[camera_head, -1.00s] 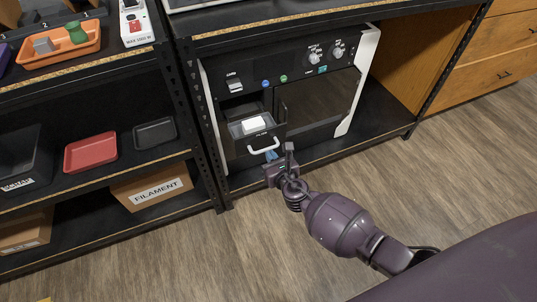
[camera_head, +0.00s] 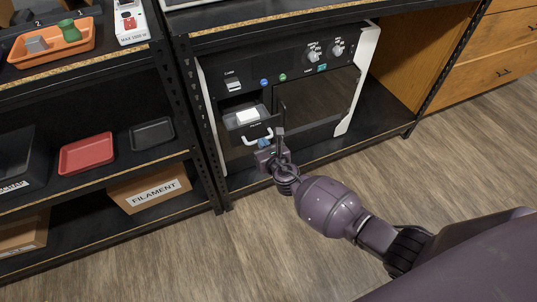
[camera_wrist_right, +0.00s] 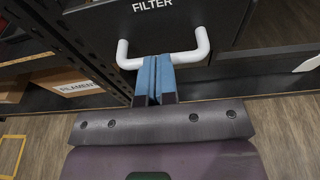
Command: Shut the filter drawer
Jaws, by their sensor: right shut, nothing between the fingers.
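The filter drawer (camera_head: 262,129) sticks out of the black machine's front at lower left, partly open, with a white block (camera_head: 247,115) inside. Its dark front carries a white bar handle (camera_head: 258,138); in the right wrist view the word FILTER shows above the handle (camera_wrist_right: 191,57). My right gripper (camera_head: 263,143) is at the handle from the front. Its blue fingertips (camera_wrist_right: 155,73) are shut together with nothing between them, at the middle of the handle bar. They seem to touch it, but exact contact is hard to tell. My left gripper is not in view.
The machine (camera_head: 225,70) stands in a black shelf with an upright post (camera_head: 200,115) to its left. Left shelves hold an orange tray (camera_head: 22,60), a red tray (camera_head: 87,152) and a FILAMENT box (camera_head: 150,188). The wooden floor (camera_head: 440,190) in front is clear.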

